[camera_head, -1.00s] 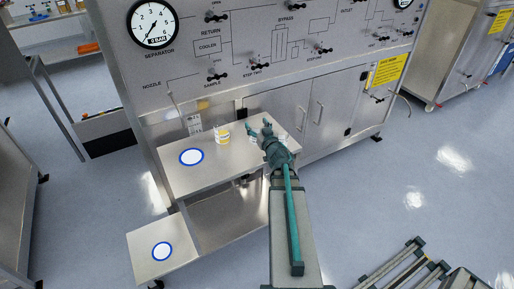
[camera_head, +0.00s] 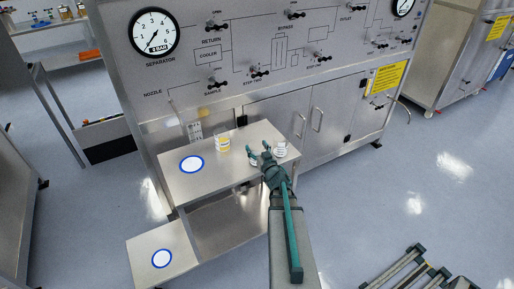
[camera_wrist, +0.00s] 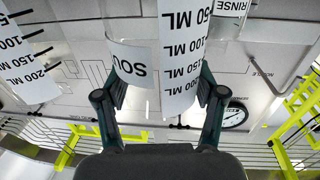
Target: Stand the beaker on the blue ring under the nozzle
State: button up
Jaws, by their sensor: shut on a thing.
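My gripper (camera_head: 259,151) is low over the right part of the steel shelf (camera_head: 215,181), its fingers closed on a clear beaker. In the wrist view the held beaker (camera_wrist: 183,60) stands between the fingertips, with a black millilitre scale and a white label reading "SOU". In the head view my fingers largely hide it, and I cannot tell whether its base touches the shelf. A blue ring with a white centre (camera_head: 191,164) lies on the shelf at the left, below the panel marked nozzle. A second blue ring (camera_head: 162,258) lies on the lower step.
A beaker with yellow contents (camera_head: 222,143) stands between my gripper and the shelf ring. A white-labelled beaker (camera_head: 280,149) stands just right of my fingers. The wrist view also shows a beaker labelled "RINSE" (camera_wrist: 230,10) and another scaled beaker (camera_wrist: 22,60). The steel panel rises behind the shelf.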

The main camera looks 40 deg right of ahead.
jog(key=shift+f, duration=0.3)
jog(key=o, duration=1.3)
jog(key=shift+c, duration=0.2)
jog(key=shift+b, duration=0.3)
